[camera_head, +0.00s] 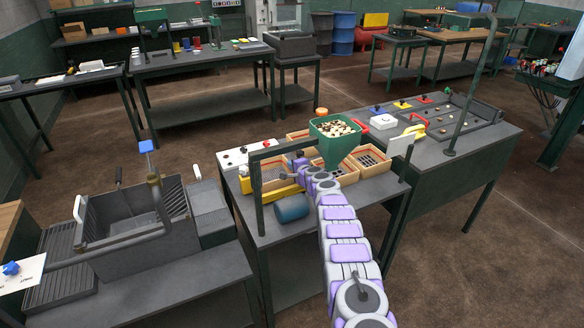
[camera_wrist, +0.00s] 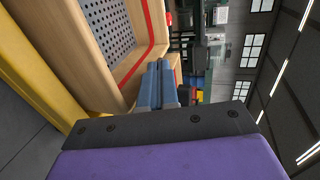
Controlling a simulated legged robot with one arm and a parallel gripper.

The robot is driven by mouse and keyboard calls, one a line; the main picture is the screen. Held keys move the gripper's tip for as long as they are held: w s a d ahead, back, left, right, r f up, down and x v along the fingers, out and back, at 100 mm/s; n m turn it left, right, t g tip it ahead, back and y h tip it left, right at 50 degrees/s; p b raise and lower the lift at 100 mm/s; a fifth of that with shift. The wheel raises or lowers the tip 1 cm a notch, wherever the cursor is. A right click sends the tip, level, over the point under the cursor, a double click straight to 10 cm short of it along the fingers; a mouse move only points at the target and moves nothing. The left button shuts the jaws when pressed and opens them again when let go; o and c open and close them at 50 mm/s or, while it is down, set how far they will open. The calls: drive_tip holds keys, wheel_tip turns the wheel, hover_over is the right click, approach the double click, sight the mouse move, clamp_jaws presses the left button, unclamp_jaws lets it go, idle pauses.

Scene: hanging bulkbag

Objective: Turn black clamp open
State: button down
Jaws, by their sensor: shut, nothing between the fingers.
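I cannot make out the black clamp for certain in either view. A green hopper (camera_head: 333,143) filled with pale and dark pieces hangs from a dark frame above the workbench in the head view. My gripper (camera_head: 297,164) is at the left of the hopper, low over the wooden trays. In the wrist view my gripper (camera_wrist: 168,84) has its blue fingers together with nothing between them. A wooden tray (camera_wrist: 130,75) with a red inner line and a perforated dark bottom lies beside the fingers. My arm hides part of the area under the hopper.
A yellow bar (camera_head: 270,193) and a blue cylinder (camera_head: 292,208) lie close to my arm. The frame post (camera_head: 259,200) stands left of my gripper. A grey sink unit (camera_head: 125,225) is at the left. A bench with colored knobs (camera_head: 403,104) stands at the right.

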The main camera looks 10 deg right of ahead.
drive_tip(key=shift+a, duration=0.1)
drive_tip(key=shift+w+r+p, duration=0.15)
drive_tip(key=shift+p, duration=0.2)
drive_tip(key=shift+w+a+m+h+p, duration=0.45)
drive_tip(key=shift+a+h+p, duration=0.15)
drive_tip(key=shift+a, duration=0.2)
drive_tip(key=shift+a+m+h, duration=0.25)
drive_tip(key=shift+a+h, duration=0.05)
drive_tip(key=shift+h, duration=0.1)
drive_tip(key=shift+d, duration=0.55)
drive_tip(key=shift+d+f, duration=0.15)
drive_tip(key=shift+f, duration=0.1)
